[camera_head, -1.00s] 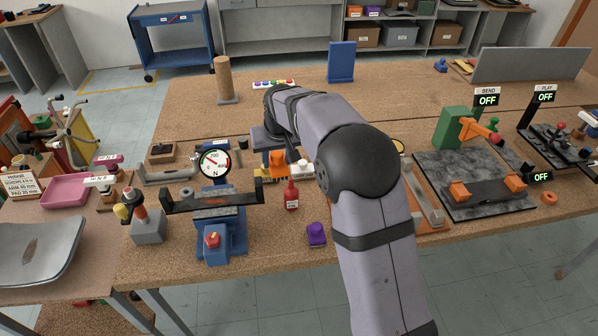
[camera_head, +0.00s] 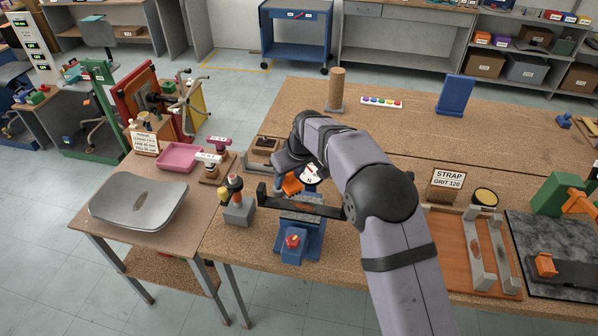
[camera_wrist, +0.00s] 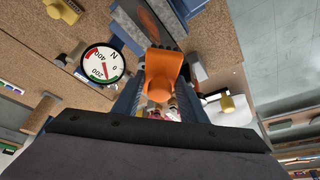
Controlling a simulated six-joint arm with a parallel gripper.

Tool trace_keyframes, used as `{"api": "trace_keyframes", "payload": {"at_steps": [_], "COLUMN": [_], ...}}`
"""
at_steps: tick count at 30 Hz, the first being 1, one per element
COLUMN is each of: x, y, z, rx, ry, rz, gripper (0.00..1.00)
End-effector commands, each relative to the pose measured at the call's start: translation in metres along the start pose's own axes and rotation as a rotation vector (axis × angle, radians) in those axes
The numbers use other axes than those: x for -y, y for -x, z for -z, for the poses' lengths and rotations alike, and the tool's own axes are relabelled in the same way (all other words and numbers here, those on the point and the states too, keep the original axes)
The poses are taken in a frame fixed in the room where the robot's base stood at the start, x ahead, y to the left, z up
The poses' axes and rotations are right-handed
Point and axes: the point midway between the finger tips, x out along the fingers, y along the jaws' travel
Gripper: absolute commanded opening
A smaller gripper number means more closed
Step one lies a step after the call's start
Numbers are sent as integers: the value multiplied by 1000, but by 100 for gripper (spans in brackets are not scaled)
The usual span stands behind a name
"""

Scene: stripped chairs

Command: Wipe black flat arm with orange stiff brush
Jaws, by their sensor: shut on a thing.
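My gripper (camera_head: 289,172) is shut on the orange brush (camera_head: 291,187). The wrist view shows the orange brush (camera_wrist: 163,72) between my gripper's two fingers (camera_wrist: 160,98). The black flat arm (camera_head: 327,210) lies across a blue fixture (camera_head: 311,240) on the bench, with a brownish patch near its middle. The brush is above and behind the black flat arm in the head view, and seems apart from it. In the wrist view part of the black flat arm (camera_wrist: 124,20) with its rusty patch shows beyond the brush. The brush's bristles are hidden.
A round dial gauge (camera_wrist: 104,62) stands close beside the brush, partly covered by my arm in the head view. A grey stand with coloured knobs (camera_head: 237,210) is left of the fixture. A side table holds a grey seat shell (camera_head: 135,205) and a pink tray (camera_head: 178,158).

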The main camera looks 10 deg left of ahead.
Motion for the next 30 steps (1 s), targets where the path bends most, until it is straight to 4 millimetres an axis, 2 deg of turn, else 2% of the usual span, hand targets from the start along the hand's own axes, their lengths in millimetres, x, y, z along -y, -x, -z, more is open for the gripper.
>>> {"api": "trace_keyframes", "payload": {"at_steps": [8,24,30], "x": [-1,-1,-1], "y": [-6,-45,-54], "z": [-3,-19,-23], "rx": [0,0,0], "ry": [-3,-4,-4], "rz": [-1,-1,-1], "gripper": [11,11,11]}}
